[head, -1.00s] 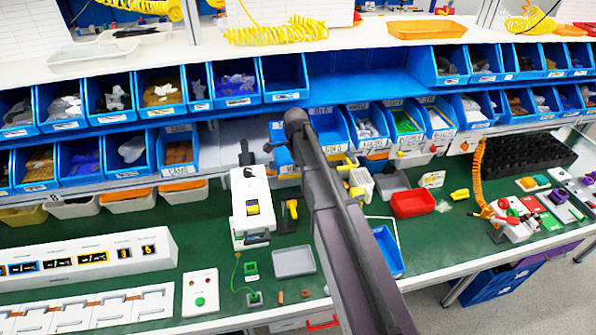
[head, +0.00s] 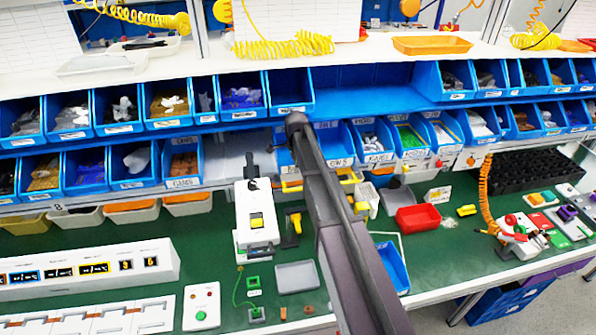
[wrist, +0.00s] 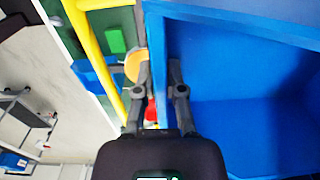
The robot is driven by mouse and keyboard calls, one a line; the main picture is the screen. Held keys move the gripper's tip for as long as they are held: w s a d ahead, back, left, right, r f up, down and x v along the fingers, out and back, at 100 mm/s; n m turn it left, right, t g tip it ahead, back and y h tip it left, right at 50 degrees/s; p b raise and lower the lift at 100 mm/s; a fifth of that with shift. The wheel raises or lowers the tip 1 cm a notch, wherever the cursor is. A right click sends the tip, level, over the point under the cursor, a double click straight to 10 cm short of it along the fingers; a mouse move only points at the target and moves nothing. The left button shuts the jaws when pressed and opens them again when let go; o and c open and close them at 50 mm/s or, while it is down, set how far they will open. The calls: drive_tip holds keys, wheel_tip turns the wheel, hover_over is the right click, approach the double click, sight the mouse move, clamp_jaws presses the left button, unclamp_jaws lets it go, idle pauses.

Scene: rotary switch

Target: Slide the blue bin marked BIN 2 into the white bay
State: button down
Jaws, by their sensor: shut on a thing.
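In the wrist view my gripper (wrist: 162,85) is closed on the near wall of a blue bin (wrist: 240,75), one finger on each side of the wall. The bin's inside fills the right of that view. Its label is not in sight, so I cannot read BIN 2. In the head view my arm hides the gripper and most of that area; a blue patch shows just left of the arm. A pale open bay (head: 228,166) lies in the lower shelf row, left of the arm, between blue bins.
A yellow bar (wrist: 95,60) runs beside the held bin. A white machine (head: 255,222), a grey tray (head: 296,277) and a red tray (head: 418,218) stand on the green bench. Blue bins (head: 180,170) fill the shelf on both sides of the bay.

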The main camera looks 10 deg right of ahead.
drive_tip(key=shift+w+f, duration=0.1)
drive_tip(key=shift+w, duration=0.3)
drive_tip(key=c, duration=0.7)
unclamp_jaws()
drive_tip(key=shift+o, duration=0.2)
